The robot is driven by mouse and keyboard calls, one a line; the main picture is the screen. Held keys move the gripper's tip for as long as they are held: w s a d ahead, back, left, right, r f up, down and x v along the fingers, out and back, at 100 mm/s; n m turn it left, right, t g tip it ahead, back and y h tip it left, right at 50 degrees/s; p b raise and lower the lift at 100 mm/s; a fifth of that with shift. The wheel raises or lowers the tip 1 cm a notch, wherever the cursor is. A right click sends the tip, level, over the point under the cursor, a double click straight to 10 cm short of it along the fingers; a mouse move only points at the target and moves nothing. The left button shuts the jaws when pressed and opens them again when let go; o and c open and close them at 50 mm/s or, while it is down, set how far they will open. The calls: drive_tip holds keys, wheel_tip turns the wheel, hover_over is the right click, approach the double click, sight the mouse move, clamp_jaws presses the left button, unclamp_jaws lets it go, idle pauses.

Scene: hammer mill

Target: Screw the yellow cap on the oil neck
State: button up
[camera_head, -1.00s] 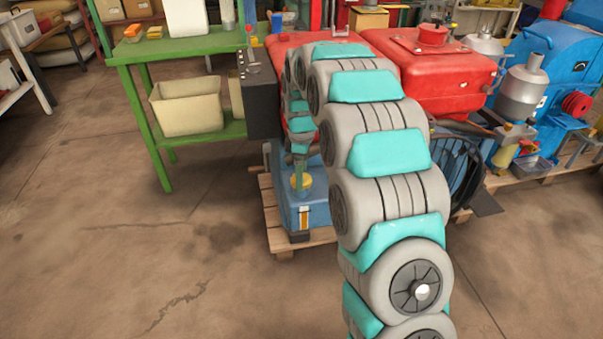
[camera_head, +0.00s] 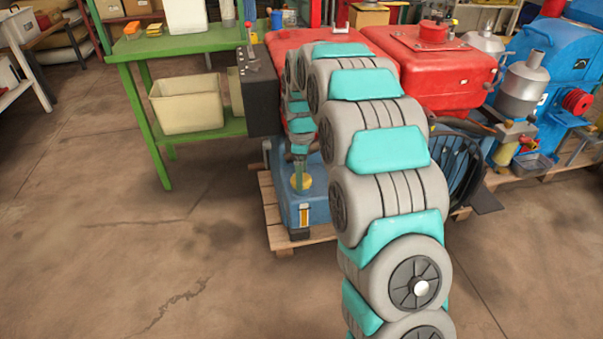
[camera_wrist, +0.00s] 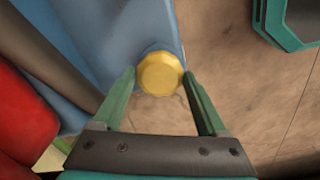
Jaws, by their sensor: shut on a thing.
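The yellow cap (camera_wrist: 160,74) is faceted and sits between the two green fingertips of my gripper (camera_wrist: 160,75) in the wrist view. My gripper is shut on it. In the head view the yellow cap (camera_head: 306,182) shows at the top of the blue housing (camera_head: 316,212), with my gripper (camera_head: 299,181) coming down over it from above. The oil neck is hidden under the cap. I cannot tell from these views whether the cap is fully seated on it.
The blue housing stands on a wooden pallet (camera_head: 283,246), below a red machine body (camera_head: 440,75). A black box (camera_head: 262,95) and a green table (camera_head: 175,50) with a cream bin (camera_head: 187,105) are to the left. The floor at front left is clear.

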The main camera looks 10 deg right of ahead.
drive_tip(key=shift+f, duration=0.1)
drive_tip(key=o, duration=1.3)
drive_tip(key=shift+r+p, duration=0.6)
drive_tip(key=shift+r, duration=1.95)
